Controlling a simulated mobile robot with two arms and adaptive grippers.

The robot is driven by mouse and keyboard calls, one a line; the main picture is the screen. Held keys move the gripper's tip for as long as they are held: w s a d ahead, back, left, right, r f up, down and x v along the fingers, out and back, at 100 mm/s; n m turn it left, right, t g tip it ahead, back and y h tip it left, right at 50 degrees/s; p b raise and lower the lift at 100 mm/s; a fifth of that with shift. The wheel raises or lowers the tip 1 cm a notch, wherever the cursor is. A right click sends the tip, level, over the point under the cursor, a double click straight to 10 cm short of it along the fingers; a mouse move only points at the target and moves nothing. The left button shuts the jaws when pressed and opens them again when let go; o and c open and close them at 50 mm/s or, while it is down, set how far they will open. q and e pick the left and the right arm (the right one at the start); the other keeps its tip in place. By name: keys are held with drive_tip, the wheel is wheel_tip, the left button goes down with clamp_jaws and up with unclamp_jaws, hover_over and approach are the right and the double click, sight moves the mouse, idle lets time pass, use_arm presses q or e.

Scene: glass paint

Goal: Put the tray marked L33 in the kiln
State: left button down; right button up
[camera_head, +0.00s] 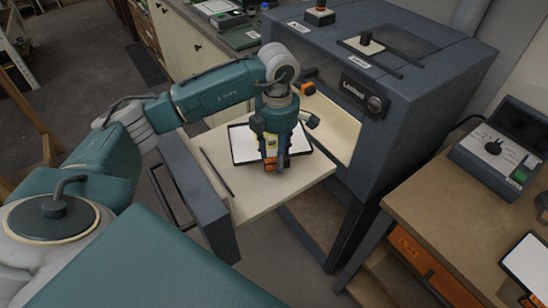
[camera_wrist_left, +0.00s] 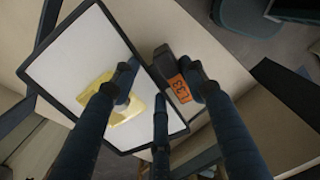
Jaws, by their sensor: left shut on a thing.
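The tray marked L33 (camera_head: 241,144) is a white plate with a black rim, at the cream kiln bed. In the left wrist view the tray (camera_wrist_left: 72,56) carries a yellow piece (camera_wrist_left: 125,110), and its orange L33 label (camera_wrist_left: 179,88) is on a dark tab at its edge. My left gripper (camera_head: 277,167) points down and is shut on the tray at that tab; its fingers (camera_wrist_left: 160,88) partly hide the yellow piece. The kiln (camera_head: 415,110) is a dark grey box with its bed (camera_head: 265,198) pulled out. I cannot tell whether the tray touches the bed.
A dark rod (camera_head: 216,172) lies on the bed, left of the tray. The dark front panel (camera_head: 190,195) with a handle stands at the bed's outer end. A wooden bench (camera_head: 440,205) at right holds a control box (camera_head: 495,150) and another white tray (camera_head: 528,262).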

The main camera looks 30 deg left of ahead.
sight(271, 155)
use_arm(q)
drive_tip(key=n, duration=0.1)
drive_tip(key=a+f+n, duration=0.2)
drive_tip(key=n, duration=0.1)
drive_tip(key=shift+w+a+f, duration=0.1)
drive_tip(key=shift+w, duration=0.15)
drive_tip(key=shift+f+b, duration=0.85)
drive_tip(key=shift+f, duration=0.4)
use_arm(e)
drive_tip(key=shift+s+d+f, duration=0.15)
drive_tip(key=shift+d+f, duration=0.2)
drive_tip(key=shift+f, duration=0.45)
drive_tip(key=shift+a+f, duration=0.1)
drive_tip(key=shift+f, duration=0.05)
use_arm(q)
drive_tip(key=c, duration=0.9)
unclamp_jaws()
drive_tip(key=shift+f, duration=0.1)
